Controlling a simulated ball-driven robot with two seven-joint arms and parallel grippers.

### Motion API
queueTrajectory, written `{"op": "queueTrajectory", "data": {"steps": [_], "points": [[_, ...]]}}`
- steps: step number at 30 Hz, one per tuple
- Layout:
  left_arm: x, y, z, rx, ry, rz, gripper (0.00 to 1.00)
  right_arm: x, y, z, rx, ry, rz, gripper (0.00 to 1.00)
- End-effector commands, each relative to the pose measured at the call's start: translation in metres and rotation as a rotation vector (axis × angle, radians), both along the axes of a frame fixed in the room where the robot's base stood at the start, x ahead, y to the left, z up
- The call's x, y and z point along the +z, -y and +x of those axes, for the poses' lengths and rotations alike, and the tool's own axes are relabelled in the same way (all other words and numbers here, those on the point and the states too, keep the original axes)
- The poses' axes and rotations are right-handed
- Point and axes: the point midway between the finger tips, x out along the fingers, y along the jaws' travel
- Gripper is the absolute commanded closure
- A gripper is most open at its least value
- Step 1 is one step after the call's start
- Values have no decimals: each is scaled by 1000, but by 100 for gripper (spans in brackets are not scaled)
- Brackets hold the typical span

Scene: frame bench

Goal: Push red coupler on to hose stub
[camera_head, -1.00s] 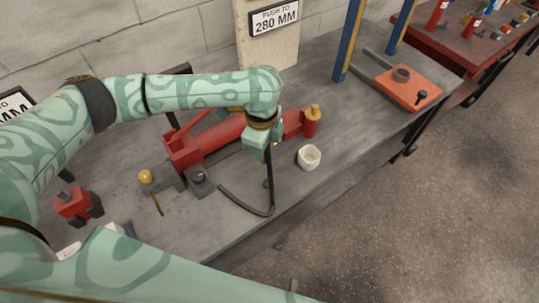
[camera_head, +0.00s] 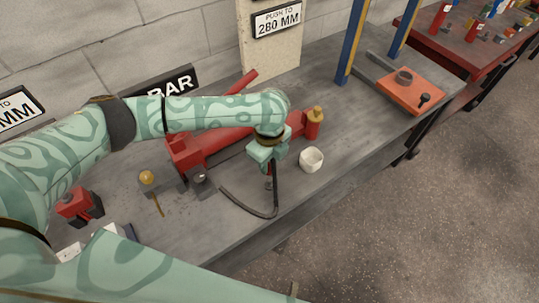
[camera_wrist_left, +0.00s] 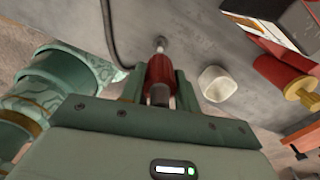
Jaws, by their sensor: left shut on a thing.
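My left gripper (camera_head: 268,170) points down over the bench, in front of the red pump. It is shut on the red coupler (camera_wrist_left: 160,70), which shows between the fingers in the left wrist view. In the head view the gripper mostly hides the coupler. A small grey metal end, which looks like the hose stub (camera_wrist_left: 160,43), lies in line just beyond the coupler in the wrist view. I cannot tell whether they touch or how far they overlap. A black hose (camera_head: 248,207) curves across the bench and up beside the gripper. My right gripper is not in view.
The red pump (camera_head: 222,138) lies behind the gripper. A white cup (camera_head: 311,159) stands close on the right. A yellow knob (camera_head: 146,177) and a red-and-black block (camera_head: 80,205) are to the left. An orange plate (camera_head: 410,90) lies at the far right; bare bench lies before it.

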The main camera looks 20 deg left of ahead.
Motion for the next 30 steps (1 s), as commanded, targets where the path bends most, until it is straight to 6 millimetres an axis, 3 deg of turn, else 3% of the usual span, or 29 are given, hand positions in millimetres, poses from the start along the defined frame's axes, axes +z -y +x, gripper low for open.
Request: {"op": "queueTrajectory", "data": {"steps": [3,10,30], "points": [[-17,0,0,-1,-2,0,96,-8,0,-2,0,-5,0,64],[-32,1,0,0,1,-1,96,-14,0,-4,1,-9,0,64],[-36,0,0,-1,1,0,96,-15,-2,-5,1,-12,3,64]]}}
